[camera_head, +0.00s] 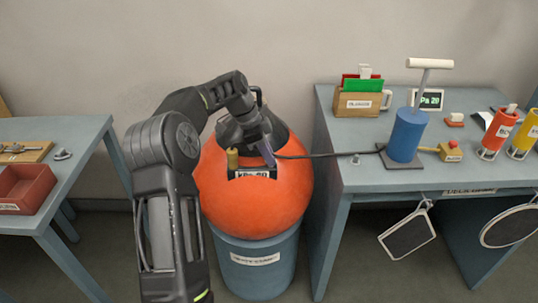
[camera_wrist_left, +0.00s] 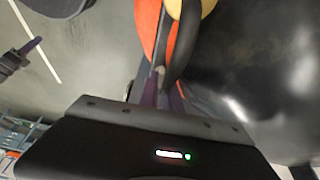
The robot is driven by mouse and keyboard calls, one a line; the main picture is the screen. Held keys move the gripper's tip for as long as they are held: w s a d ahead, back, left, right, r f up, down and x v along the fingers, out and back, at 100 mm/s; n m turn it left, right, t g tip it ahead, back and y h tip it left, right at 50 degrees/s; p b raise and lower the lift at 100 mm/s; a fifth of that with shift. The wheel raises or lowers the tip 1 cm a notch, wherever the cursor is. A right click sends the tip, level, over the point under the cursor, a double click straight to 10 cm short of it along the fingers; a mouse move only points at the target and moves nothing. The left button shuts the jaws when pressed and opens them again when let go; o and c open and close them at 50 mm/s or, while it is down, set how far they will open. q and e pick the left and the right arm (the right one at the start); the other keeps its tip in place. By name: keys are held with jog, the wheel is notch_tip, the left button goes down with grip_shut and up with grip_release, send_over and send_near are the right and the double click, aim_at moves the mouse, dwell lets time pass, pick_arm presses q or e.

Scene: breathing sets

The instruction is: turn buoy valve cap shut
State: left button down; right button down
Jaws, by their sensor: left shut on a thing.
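The big orange buoy (camera_head: 256,208) sits on a blue drum stand (camera_head: 262,270).
The black hose (camera_head: 325,155) runs right to a blue hand pump (camera_head: 406,135) on the right table (camera_head: 350,178). The left table (camera_head: 75,130) holds a red tray (camera_head: 24,188). Gaps separate both tables from the buoy.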

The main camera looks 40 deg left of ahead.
pick_arm(q)
jog(key=c, duration=1.5)
grip_release()
jog(key=shift+c, duration=0.2)
